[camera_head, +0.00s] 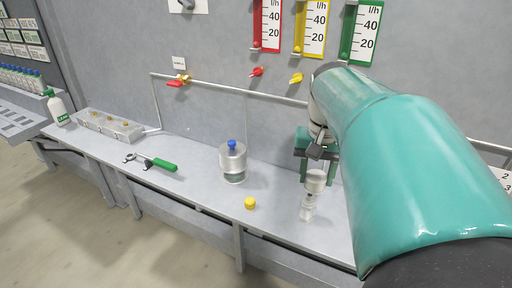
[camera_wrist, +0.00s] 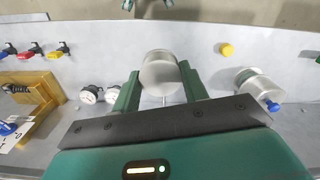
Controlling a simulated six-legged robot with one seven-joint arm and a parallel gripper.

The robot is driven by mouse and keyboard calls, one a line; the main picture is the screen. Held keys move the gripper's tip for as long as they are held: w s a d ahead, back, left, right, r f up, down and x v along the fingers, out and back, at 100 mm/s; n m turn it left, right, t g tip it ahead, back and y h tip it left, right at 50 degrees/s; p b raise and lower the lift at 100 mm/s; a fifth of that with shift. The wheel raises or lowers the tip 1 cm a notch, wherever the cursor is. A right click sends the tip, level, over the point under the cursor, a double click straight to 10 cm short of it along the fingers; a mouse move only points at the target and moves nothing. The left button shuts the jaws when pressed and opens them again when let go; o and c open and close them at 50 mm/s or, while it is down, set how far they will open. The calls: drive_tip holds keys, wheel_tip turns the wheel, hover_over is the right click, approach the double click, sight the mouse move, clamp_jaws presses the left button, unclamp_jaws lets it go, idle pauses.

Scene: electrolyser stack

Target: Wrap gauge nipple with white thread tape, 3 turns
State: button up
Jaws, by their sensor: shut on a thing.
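My gripper (camera_head: 317,172) holds a grey, round-topped cylinder (camera_head: 316,182) over the bench near its front edge. A clear, glass-like part shows below the cylinder. In the wrist view, my gripper's green fingers (camera_wrist: 161,92) stand on either side of the cylinder (camera_wrist: 160,72), and its flat round top faces the camera. Two small gauges (camera_wrist: 92,94) with white dials lie left of the fingers in the wrist view; their nipples cannot be made out. I cannot pick out any white thread tape.
A clear-sided canister with a blue knob (camera_head: 233,162) and a yellow cap (camera_head: 250,203) stand on the bench (camera_head: 195,160). A green-handled tool (camera_head: 160,164) lies farther left. A brass fixture (camera_wrist: 42,92) and several coloured valves (camera_wrist: 30,50) are left in the wrist view.

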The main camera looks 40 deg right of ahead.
drive_tip(key=shift+f, duration=0.1)
wheel_tip(320, 180, down, 12)
drive_tip(key=shift+r, duration=0.25)
idle(0.8)
idle(0.3)
